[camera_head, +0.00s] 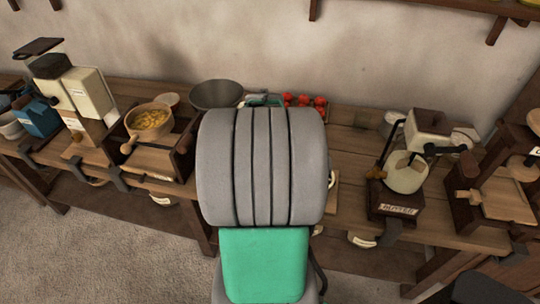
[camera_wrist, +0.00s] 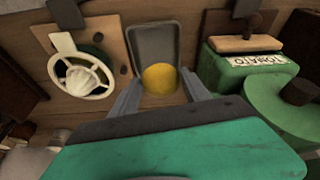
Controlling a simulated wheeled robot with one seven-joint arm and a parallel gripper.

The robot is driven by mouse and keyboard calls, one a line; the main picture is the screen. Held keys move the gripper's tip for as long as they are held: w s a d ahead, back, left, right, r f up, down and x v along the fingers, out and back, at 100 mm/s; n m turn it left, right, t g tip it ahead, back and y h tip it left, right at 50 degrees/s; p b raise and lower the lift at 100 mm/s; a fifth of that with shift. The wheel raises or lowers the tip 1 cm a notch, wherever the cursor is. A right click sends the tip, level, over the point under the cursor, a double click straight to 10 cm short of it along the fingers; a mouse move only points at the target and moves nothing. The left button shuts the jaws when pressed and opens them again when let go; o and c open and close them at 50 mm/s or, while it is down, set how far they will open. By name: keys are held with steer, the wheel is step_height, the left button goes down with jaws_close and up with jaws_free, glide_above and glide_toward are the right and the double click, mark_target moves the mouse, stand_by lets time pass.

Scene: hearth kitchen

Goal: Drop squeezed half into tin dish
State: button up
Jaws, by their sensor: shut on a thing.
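My gripper (camera_wrist: 159,77) shows in the wrist view, its two grey fingers closed on a round yellow citrus half (camera_wrist: 160,78). A grey rectangular tin dish (camera_wrist: 156,40) lies just beyond the fingers, and the half appears in front of its near part. Whether the half touches the dish is unclear. A cream juicer with a ribbed cone (camera_wrist: 82,80) is to the left of the dish. In the head view my own arm hides the gripper, the half and the dish.
In the head view, a pan of yellow food (camera_head: 150,121), a dark bowl (camera_head: 216,94) and red tomatoes (camera_head: 304,99) are on the bench.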

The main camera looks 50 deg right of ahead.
steer(key=shift+w+d, duration=0.2)
steer(key=shift+d, duration=0.5)
steer(key=shift+f+b, duration=2.35)
steer(key=shift+f, duration=0.8)
steer(key=o, duration=1.6)
step_height(320, 180, up, 9)
steer(key=p, duration=0.6)
steer(key=shift+r, duration=0.1)
